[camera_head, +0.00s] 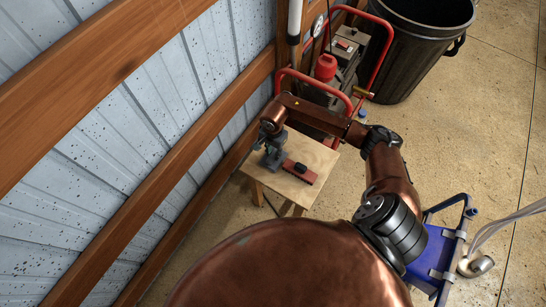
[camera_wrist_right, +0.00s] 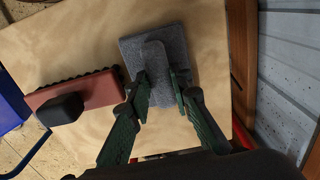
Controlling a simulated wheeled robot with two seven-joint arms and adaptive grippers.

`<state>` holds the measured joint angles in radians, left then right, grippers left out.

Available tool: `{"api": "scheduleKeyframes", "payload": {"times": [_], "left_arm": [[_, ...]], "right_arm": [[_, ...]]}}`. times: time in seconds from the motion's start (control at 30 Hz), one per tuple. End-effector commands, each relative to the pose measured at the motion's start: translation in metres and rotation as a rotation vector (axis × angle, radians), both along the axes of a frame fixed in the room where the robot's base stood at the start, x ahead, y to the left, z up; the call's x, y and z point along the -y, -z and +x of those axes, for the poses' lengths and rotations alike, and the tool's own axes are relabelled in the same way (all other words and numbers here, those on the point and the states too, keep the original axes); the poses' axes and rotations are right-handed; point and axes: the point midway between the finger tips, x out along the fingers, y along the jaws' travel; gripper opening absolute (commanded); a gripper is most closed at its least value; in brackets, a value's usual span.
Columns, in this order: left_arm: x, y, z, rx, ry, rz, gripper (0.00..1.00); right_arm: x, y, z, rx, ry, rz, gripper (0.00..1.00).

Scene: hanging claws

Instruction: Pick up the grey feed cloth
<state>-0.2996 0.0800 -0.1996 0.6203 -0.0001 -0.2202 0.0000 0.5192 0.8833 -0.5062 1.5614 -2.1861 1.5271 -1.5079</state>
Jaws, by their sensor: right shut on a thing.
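The grey feed cloth (camera_wrist_right: 176,42) shows in the right wrist view as a flat square with a raised fold along its middle. My right gripper (camera_wrist_right: 161,82) is shut on the fold, with one green finger on each side. In the head view the cloth (camera_head: 272,159) is a small grey patch on the small wooden table (camera_head: 317,154), below my right gripper (camera_head: 266,142). I cannot tell whether the cloth still touches the tabletop. My left gripper is out of view.
A reddish brush with a black handle (camera_wrist_right: 87,88) lies beside the cloth; it also shows in the head view (camera_head: 306,175). A metal wall with wooden rails (camera_head: 205,128) runs close on the left. A red-framed machine (camera_head: 327,68) and black bin (camera_head: 415,55) stand behind.

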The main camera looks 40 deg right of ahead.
Motion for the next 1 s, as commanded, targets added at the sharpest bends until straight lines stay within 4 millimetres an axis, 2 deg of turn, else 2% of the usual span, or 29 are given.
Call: {"api": "scheduleKeyframes", "payload": {"times": [0.27, 0.5, 0.67, 0.8, 1.0], "left_arm": [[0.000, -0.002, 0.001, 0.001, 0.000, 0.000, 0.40], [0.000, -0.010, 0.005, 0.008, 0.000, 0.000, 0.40], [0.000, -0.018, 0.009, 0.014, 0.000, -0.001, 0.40], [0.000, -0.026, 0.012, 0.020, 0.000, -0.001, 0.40], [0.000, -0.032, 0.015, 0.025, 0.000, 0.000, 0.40]], "right_arm": [[0.000, -0.006, 0.001, 0.001, 0.000, -0.001, 0.00], [-0.001, -0.038, 0.000, 0.004, -0.003, -0.002, 0.00], [-0.022, -0.067, -0.015, 0.004, -0.006, 0.000, 0.00], [-0.042, -0.098, -0.031, 0.006, -0.007, -0.001, 0.00], [-0.081, -0.115, -0.061, 0.002, -0.005, 0.001, 0.00]]}}
